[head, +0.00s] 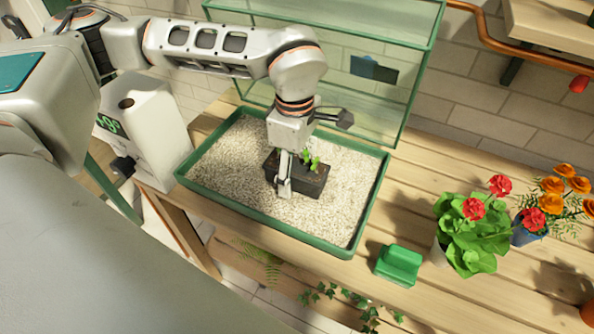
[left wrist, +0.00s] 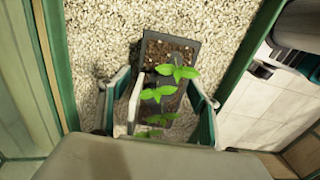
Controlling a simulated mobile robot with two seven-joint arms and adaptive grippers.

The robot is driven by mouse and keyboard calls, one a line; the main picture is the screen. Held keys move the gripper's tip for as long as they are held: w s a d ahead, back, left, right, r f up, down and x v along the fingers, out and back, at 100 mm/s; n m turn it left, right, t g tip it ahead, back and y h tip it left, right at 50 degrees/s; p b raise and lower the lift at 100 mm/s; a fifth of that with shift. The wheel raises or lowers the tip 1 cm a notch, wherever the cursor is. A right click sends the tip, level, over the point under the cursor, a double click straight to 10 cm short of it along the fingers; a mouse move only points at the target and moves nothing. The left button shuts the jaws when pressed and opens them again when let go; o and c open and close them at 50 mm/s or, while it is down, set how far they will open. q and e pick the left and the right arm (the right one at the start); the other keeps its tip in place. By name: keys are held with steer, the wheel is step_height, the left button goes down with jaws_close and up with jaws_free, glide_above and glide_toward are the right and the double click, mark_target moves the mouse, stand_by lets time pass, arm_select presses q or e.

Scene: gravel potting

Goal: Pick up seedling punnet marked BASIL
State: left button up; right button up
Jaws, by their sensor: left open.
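The seedling punnet (head: 312,180) is a small black tray with dark soil and green seedlings. It sits on pale gravel in a green-rimmed tray (head: 310,243). No BASIL marking can be read. My left gripper (head: 284,188) is over the punnet's left part, pointing down. In the left wrist view the punnet (left wrist: 186,50) runs up between the open fingers of my left gripper (left wrist: 160,100), one on either side. Whether the fingers touch its walls I cannot tell. The gripper hides part of the punnet in the head view. My right gripper is not in view.
A green glazed frame (head: 408,90) stands behind the tray. Potted red flowers (head: 470,235) and orange flowers (head: 552,190) stand further right. A white box (head: 150,125) stands at left.

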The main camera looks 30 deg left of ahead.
arm_select(q)
steer(key=shift+f, duration=0.1)
steer(key=c, duration=1.4)
